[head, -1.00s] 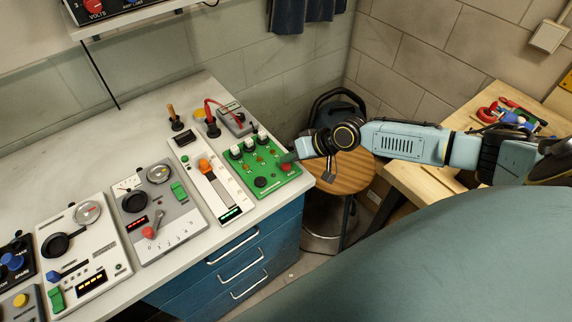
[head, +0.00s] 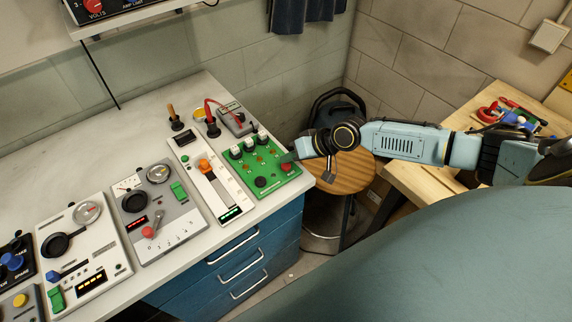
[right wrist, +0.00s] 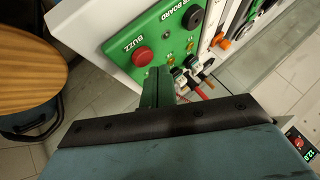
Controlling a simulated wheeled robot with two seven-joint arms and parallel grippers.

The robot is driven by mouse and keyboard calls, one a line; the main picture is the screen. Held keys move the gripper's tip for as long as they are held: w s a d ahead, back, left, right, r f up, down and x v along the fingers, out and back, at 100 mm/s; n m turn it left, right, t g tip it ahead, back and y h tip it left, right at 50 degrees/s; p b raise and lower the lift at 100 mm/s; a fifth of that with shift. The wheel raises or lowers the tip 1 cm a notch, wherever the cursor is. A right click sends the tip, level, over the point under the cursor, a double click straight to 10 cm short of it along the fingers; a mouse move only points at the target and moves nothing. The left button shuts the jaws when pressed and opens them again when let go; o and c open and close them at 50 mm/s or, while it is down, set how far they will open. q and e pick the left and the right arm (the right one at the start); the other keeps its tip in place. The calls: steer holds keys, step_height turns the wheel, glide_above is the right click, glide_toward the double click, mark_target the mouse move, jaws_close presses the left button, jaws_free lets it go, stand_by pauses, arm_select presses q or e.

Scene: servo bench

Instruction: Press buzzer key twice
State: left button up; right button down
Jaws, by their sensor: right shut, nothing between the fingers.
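The buzzer key is a round red button (head: 286,167) at the right front corner of a green board (head: 262,184) on the bench. In the right wrist view it shows as a red button (right wrist: 142,57) beside the label BUZZ. My right gripper (head: 287,157) is shut and empty, its fingertips just by the red button. In the right wrist view the closed fingers (right wrist: 156,78) appear beside the button, which shows uncovered; a small gap in height cannot be judged. My left gripper is not in view.
The green board also carries a black knob (head: 260,182) and several white-capped switches. A slider panel (head: 212,180) stands just left of it, with more instrument panels beyond. A meter with a red lead (head: 234,121) sits behind. A wooden stool (head: 345,174) stands right of the bench.

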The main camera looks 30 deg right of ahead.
mark_target(290, 167)
steer(key=shift+f, duration=0.4)
steer(key=shift+f+b, duration=0.5)
steer(key=shift+b, duration=0.1)
stand_by(0.3)
stand_by(0.4)
steer(key=shift+r+p, duration=0.85)
steer(key=shift+r, duration=0.1)
step_height(290, 167, up, 5)
steer(key=p, duration=0.4)
steer(key=shift+p, duration=0.4)
stand_by(1.8)
